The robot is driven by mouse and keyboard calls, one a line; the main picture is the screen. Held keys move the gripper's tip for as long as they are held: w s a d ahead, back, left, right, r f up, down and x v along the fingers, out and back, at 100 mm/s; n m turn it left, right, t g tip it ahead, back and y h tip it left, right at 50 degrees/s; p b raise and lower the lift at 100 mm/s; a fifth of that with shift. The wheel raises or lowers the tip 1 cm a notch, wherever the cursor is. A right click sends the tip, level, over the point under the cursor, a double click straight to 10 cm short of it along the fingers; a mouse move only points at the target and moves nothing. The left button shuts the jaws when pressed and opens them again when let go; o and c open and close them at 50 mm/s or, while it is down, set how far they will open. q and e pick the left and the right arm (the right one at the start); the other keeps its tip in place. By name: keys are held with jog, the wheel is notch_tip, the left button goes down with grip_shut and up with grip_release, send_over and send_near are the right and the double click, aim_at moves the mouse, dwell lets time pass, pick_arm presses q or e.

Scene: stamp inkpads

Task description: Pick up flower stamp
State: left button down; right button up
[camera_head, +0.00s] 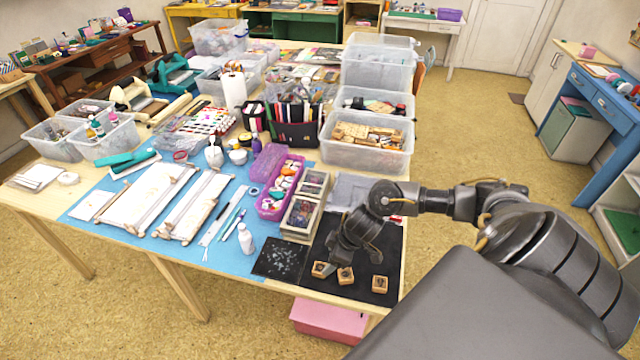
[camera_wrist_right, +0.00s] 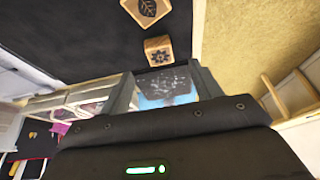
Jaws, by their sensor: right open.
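The flower stamp is a small wooden block with a dark flower on top. It shows in the right wrist view (camera_wrist_right: 158,50), just beyond my fingers and apart from them. In the head view it appears to be the leftmost of three wooden stamps (camera_head: 321,269) on the black mat (camera_head: 325,287). My right gripper (camera_wrist_right: 164,82) is open and empty, its two fingers spread. In the head view it points down over the mat (camera_head: 335,262), close beside the left stamps. My left gripper is in neither view.
A leaf stamp (camera_wrist_right: 147,8) lies beyond the flower stamp. The third stamp (camera_head: 379,284) is near the mat's right side. A dark sheet with pale prints (camera_head: 280,262) lies left. A wooden box (camera_head: 303,216) and a clear bin of stamps (camera_head: 367,155) stand behind. The table's front edge is close.

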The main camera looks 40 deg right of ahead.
aim_at(321, 268)
jog(key=shift+x, duration=1)
jog(key=shift+p+x, duration=0.3)
jog(key=shift+x, duration=2.3)
jog(key=shift+w, duration=0.1)
jog(key=c, duration=1)
jog(key=shift+c, duration=0.2)
jog(key=shift+r, duration=0.15)
